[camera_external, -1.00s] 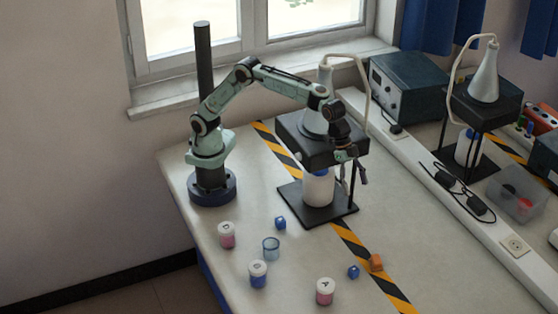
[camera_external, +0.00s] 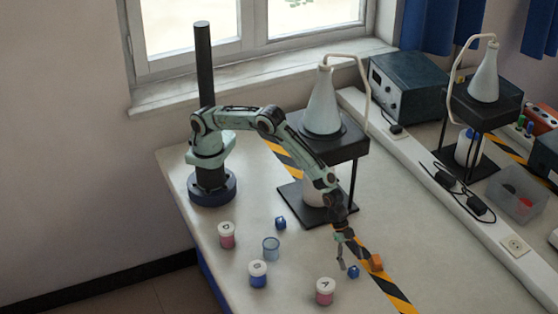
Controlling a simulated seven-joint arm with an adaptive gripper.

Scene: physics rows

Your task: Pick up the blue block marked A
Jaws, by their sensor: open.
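One small blue block (camera_external: 353,272) lies on the table beside the striped tape. Another blue block (camera_external: 280,223) lies further back and left, near an empty clear cup. A pale mark shows on the back one, but the letters on both are too small to read. My gripper (camera_external: 353,260) is open and points down just above the front blue block, between it and the orange block's left side. No block is between its fingers as far as I can see.
An orange block (camera_external: 376,263) sits close to the right of my gripper. White-lidded jars (camera_external: 325,291), (camera_external: 258,274), (camera_external: 227,235) and a clear cup (camera_external: 271,248) stand to the front and left. A black stand (camera_external: 335,145) with a flask is behind.

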